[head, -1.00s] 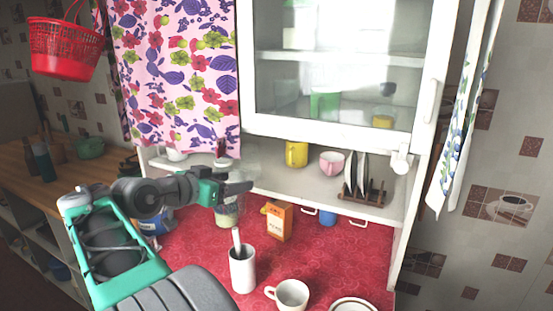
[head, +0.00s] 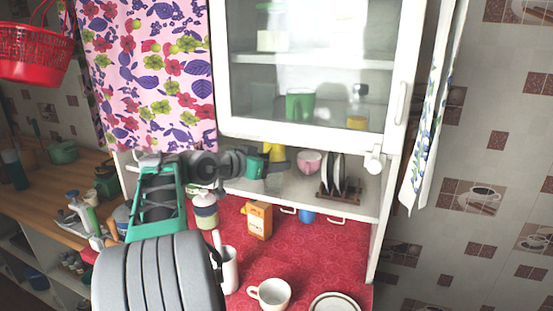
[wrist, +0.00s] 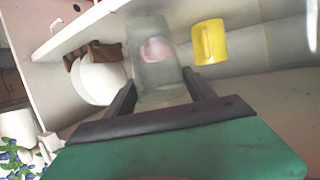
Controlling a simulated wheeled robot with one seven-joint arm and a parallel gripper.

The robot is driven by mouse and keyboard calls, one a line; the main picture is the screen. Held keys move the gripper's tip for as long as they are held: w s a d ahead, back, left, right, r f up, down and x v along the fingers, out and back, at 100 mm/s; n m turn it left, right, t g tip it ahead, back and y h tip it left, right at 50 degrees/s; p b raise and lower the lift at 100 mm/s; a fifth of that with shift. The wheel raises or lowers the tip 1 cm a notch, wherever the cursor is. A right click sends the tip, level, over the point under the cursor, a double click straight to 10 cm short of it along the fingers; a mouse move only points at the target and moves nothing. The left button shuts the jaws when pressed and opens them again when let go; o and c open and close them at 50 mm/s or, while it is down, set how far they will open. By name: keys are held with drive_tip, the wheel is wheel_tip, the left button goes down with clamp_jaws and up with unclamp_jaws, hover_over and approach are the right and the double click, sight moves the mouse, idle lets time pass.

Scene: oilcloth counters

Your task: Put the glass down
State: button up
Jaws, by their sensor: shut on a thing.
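The glass (wrist: 152,50) is clear and shows in the wrist view between my two dark fingers. My gripper (wrist: 157,88) is shut on it. In the head view my gripper (head: 280,165) is at the cabinet's open lower shelf (head: 305,195), in front of the yellow mug (head: 276,150). I cannot make out the glass clearly there. The wrist view is tilted; the yellow mug (wrist: 208,42) is right of the glass, and the pink cup (wrist: 157,49) shows through it. I cannot tell whether the glass touches the shelf.
The pink cup (head: 309,162) and plates in a rack (head: 338,178) stand right of my gripper on the shelf. The glazed cabinet door (head: 310,75) hangs above. Below, the red counter (head: 300,248) holds an orange box (head: 259,220), a jar (head: 205,212) and a white cup (head: 273,293).

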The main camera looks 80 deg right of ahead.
drive_tip(key=shift+s+d+r, duration=0.1)
drive_tip(key=shift+s+d, duration=0.15)
drive_tip(key=shift+d, duration=0.25)
drive_tip(key=shift+s+d, duration=0.25)
drive_tip(key=shift+d, duration=0.2)
drive_tip(key=shift+d+f+p, duration=0.15)
drive_tip(key=shift+f+p, duration=0.15)
drive_tip(key=shift+p, duration=0.3)
drive_tip(key=shift+w+a+f, duration=0.1)
drive_tip(key=shift+a, duration=0.1)
drive_tip(key=shift+f+b, duration=0.15)
drive_tip(key=shift+b, duration=0.2)
drive_tip(key=o, duration=1.6)
drive_tip(key=shift+o, duration=0.2)
